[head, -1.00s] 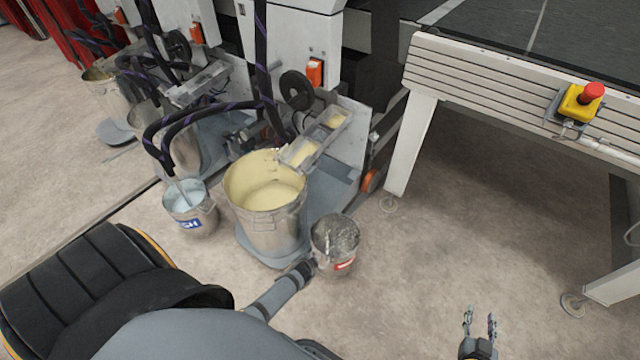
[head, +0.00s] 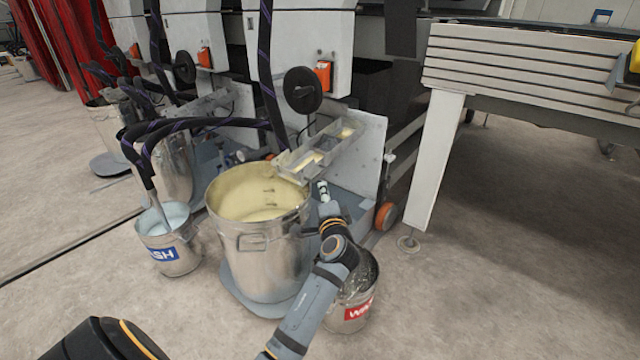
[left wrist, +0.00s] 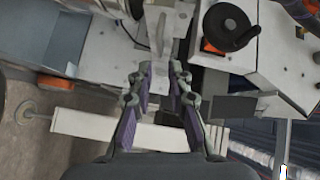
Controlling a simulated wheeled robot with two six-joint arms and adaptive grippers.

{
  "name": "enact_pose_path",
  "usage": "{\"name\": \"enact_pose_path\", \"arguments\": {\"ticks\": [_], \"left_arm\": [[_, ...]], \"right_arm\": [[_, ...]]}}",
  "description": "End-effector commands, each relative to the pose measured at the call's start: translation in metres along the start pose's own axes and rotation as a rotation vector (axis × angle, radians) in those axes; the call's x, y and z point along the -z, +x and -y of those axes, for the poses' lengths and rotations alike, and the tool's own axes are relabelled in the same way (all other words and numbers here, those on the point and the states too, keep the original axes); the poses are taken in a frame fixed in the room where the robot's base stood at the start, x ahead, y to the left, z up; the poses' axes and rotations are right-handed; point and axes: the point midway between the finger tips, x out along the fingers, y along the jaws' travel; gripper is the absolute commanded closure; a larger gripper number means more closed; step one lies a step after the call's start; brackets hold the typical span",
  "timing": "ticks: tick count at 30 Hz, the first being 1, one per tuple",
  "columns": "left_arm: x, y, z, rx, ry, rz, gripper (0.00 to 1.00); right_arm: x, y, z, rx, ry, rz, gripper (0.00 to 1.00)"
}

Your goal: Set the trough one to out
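The nearest trough (head: 325,145) is a slanted grey metal tray with cream liquid in its compartments, mounted over the big bucket beside the coater unit. My left gripper (head: 323,188) is just below and in front of the trough's right part. In the left wrist view my left gripper (left wrist: 160,75) has its fingers apart. A pale grey piece (left wrist: 158,30) shows beyond and between the fingertips; I cannot tell whether it is part of the trough or whether they touch it. My right gripper is not in view.
A large bucket of cream liquid (head: 255,255) stands below the trough. A waste bucket (head: 350,316) is partly behind my left arm. A wash bucket (head: 170,248) stands left. A black handwheel (head: 303,90) is above the trough, and a conveyor leg (head: 435,160) stands right. The floor at lower right is clear.

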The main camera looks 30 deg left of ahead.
Motion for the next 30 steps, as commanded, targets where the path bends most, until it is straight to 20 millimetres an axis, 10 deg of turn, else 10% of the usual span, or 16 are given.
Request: {"name": "enact_pose_path", "arguments": {"ticks": [15,26,30], "left_arm": [[-0.001,0.093,-0.003,0.001,0.0,0.0,0.81],[0.0,0.1,-0.001,-0.001,0.0,0.0,0.81],[0.0,0.1,-0.001,-0.001,0.0,0.0,1.0]], "right_arm": [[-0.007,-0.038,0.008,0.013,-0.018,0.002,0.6],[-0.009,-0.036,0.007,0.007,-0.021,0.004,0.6],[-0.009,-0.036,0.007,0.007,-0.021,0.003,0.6]]}}
